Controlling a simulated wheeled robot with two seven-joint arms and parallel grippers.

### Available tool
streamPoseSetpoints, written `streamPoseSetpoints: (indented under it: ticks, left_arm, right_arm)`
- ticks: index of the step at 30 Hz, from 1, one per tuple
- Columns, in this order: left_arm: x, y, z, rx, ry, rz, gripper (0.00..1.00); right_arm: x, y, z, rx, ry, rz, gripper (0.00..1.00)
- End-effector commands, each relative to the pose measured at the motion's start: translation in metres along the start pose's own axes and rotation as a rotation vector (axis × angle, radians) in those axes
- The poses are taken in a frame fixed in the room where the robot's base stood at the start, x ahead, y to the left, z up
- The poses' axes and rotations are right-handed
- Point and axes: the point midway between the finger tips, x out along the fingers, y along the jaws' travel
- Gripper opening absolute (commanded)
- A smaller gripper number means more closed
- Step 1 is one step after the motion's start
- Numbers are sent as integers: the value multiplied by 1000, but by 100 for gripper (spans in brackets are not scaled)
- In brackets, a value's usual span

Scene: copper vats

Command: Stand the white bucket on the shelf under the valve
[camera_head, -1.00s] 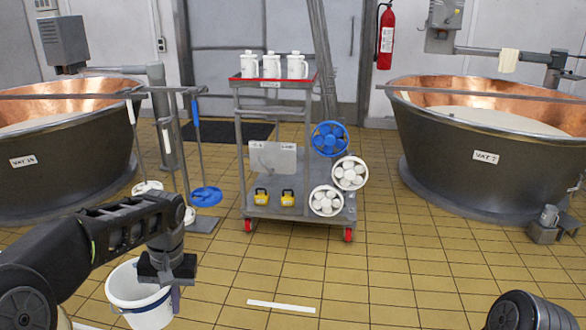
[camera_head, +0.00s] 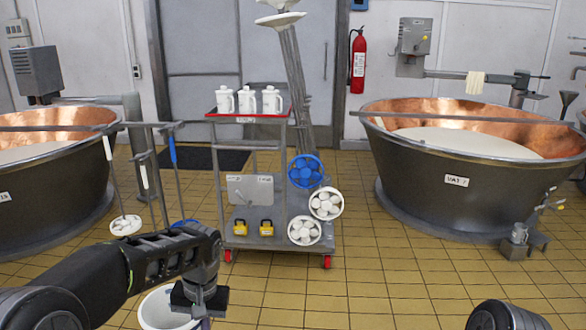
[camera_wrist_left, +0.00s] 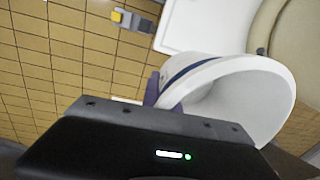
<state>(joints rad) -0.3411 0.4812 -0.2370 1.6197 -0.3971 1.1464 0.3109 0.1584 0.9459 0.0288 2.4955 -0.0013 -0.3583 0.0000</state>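The white bucket (camera_head: 158,309) is at the bottom left of the head view, partly cut off by the frame edge. My left gripper (camera_head: 200,300) is at its right rim and appears shut on it; the fingers are mostly hidden. In the left wrist view, the bucket (camera_wrist_left: 262,98) lies beyond the dark gripper body, its open mouth toward the right, with a purple part at its side. A valve (camera_head: 549,203) is at the lower right of the right vat. My right gripper is out of view; only part of the arm shows.
The right copper vat (camera_head: 470,190) stands behind. The tiled floor (camera_head: 400,280) between cart and right vat is clear.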

Motion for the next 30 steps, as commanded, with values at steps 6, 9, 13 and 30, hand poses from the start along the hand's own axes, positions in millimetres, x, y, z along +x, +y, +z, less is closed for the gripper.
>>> streamPoseSetpoints:
  ticks: [6, 9, 13, 30]
  left_arm:
    - [-11, 0, 7, 2, 0, 3, 0]
    - [-10, 0, 8, 2, -1, 4, 0]
    - [-8, 0, 8, 2, 0, 4, 0]
    - [99, 15, 32, 6, -8, -1, 0]
  right_arm:
    - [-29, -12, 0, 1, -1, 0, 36]
    - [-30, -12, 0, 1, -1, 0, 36]
    - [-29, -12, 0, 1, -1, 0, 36]
    - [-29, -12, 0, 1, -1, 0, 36]
